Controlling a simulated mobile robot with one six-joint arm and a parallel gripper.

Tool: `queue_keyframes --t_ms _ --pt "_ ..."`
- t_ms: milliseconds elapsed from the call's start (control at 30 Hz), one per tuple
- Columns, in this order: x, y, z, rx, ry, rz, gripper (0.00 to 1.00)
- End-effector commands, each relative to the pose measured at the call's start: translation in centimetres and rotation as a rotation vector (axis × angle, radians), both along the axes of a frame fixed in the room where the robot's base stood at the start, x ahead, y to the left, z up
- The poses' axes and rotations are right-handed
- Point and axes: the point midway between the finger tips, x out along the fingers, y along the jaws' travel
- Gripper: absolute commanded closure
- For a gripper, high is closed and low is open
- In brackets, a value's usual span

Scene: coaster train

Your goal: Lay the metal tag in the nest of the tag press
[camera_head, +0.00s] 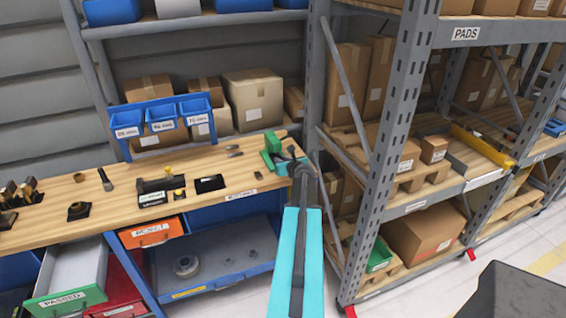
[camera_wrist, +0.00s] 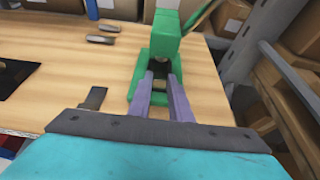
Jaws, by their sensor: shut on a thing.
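The green tag press (camera_head: 272,152) stands at the right end of the wooden workbench. It also shows in the wrist view (camera_wrist: 165,24), with its green frame around a dark recess, the nest (camera_wrist: 160,70). My gripper (camera_wrist: 162,80) points down into this frame, its two grey fingers close together over the nest. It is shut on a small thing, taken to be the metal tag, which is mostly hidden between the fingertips. I cannot tell whether the tag touches the nest. In the head view my gripper (camera_head: 300,168) is partly hidden by my arm.
Two small metal pieces (camera_wrist: 100,34) lie on the bench left of the press. A small dark piece (camera_wrist: 95,98) lies near its front left. Blue bins (camera_head: 160,117) stand behind the bench. A grey rack post (camera_head: 400,130) rises close on the right.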

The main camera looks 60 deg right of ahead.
Motion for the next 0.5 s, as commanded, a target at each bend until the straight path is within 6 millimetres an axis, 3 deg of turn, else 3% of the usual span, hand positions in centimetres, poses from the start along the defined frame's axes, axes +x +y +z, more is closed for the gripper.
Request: queue_keyframes --t_ms 500 --pt "1.04 -0.73 -0.11 0.000 0.000 0.000 1.00"
